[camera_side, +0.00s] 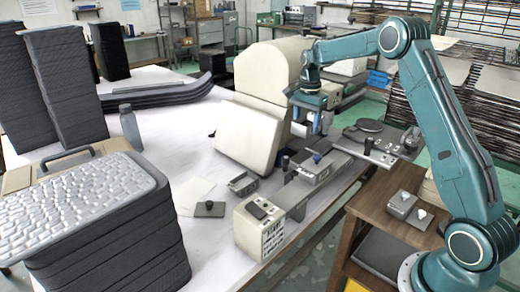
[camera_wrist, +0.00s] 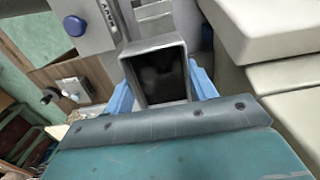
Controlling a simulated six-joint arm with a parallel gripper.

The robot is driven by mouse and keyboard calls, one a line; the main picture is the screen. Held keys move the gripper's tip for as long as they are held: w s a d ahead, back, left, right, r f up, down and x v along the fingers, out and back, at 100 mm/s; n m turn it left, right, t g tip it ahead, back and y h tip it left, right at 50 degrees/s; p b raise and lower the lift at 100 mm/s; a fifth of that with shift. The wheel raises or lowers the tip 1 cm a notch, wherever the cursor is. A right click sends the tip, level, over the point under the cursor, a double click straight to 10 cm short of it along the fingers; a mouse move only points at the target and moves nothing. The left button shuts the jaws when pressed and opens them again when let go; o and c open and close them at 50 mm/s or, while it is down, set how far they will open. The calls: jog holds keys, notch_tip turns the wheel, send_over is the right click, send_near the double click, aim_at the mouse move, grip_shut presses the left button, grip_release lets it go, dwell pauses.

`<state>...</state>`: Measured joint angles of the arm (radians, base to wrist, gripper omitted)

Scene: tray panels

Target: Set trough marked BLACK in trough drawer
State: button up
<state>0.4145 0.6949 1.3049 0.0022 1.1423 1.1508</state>
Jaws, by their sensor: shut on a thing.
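My gripper (camera_side: 318,127) hangs above the grey panel unit beside the cream machine. In the wrist view its blue fingers (camera_wrist: 161,90) are shut on a grey, open-topped rectangular trough (camera_wrist: 153,45) with a dark inside. Its marking cannot be read. In the side view the fingers largely hide the held trough. Below the gripper, a grey drawer-like tray (camera_side: 322,172) with a blue knob (camera_side: 317,158) shows; I cannot tell for certain that it is the trough drawer. The gripper is apart from it. Another small grey trough (camera_side: 243,184) lies on the white table.
The cream machine (camera_side: 250,135) stands close left of the gripper. A cream box with a printed label (camera_side: 272,234) is in front of the panel unit. A wooden stand (camera_side: 370,208) with small knobbed boxes is at right. The white table (camera_side: 205,235) has clear room at front.

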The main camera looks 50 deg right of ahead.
aim_at(303, 158)
jog(key=shift+f, duration=5)
jog(key=shift+f, duration=0.15)
jog(key=o, duration=1.3)
notch_tip(303, 158, up, 12)
jog(key=shift+r, duration=0.2)
